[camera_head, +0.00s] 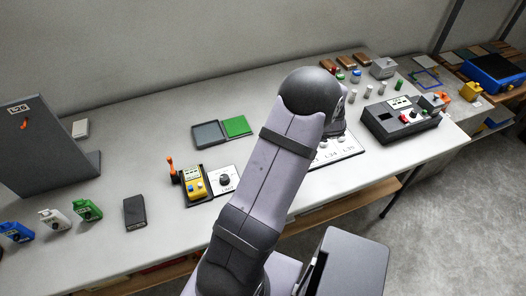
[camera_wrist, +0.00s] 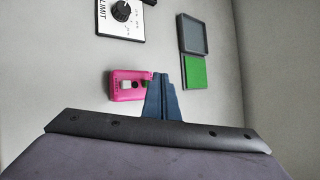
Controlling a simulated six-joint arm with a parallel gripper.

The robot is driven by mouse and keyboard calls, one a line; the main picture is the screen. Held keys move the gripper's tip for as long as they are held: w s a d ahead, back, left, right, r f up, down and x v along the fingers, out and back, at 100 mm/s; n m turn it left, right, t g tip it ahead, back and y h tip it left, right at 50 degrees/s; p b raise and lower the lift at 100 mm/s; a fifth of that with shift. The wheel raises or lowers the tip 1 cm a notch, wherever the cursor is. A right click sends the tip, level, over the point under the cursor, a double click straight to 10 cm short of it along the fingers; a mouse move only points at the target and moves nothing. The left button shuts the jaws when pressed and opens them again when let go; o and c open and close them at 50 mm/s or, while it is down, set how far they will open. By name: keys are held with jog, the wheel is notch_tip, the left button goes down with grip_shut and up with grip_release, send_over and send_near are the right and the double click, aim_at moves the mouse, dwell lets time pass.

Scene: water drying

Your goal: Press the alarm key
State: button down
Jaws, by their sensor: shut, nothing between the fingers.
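A pink handheld device (camera_wrist: 117,94) with small keys on its face lies on the bench in the wrist view, left of my fingertips. A pale key (camera_wrist: 126,85) and a darker one show on it. I cannot read which key is the alarm key. My gripper (camera_wrist: 161,76) is shut and empty, its blue fingers together. Its tips are at the device's right edge in the picture; whether they touch it is unclear. In the head view my arm hides the gripper and the pink device.
A dial panel (camera_wrist: 122,14) and a grey tray (camera_wrist: 192,33) beside a green pad (camera_wrist: 194,72) lie nearby. In the head view, a yellow device (camera_head: 196,187) lies left of my arm, and a black control box (camera_head: 378,127) stands at right.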

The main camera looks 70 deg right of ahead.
notch_tip(320, 180, up, 6)
jog(key=p, duration=0.4)
dwell(0.5)
dwell(0.3)
